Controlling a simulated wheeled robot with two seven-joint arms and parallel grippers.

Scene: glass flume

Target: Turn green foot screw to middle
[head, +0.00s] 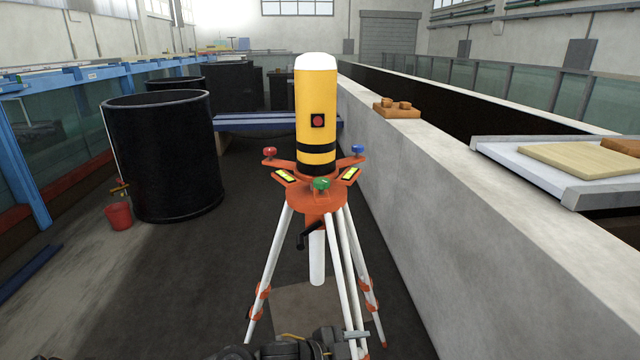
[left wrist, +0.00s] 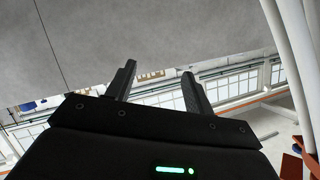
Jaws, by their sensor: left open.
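The green foot screw (head: 321,184) is at the near side of the orange levelling base (head: 316,201) on the white-legged tripod (head: 275,255). A red foot screw (head: 270,152) is at the base's left and a blue one (head: 358,150) at its right. A yellow cylinder (head: 316,120) with black bands, a white top and a red button stands upright on the base. My left gripper (left wrist: 160,82) is open and empty in the left wrist view. White tripod legs show at that view's right; the green screw does not. My right gripper is not in view.
Yellow level vials (head: 285,176) sit on the base, and a black crank (head: 306,236) hangs below. A concrete wall (head: 480,190) runs along the right, with a tray (head: 530,165) on it. A black tank (head: 165,155) and red bucket (head: 119,216) stand left. Floor left of the tripod is clear.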

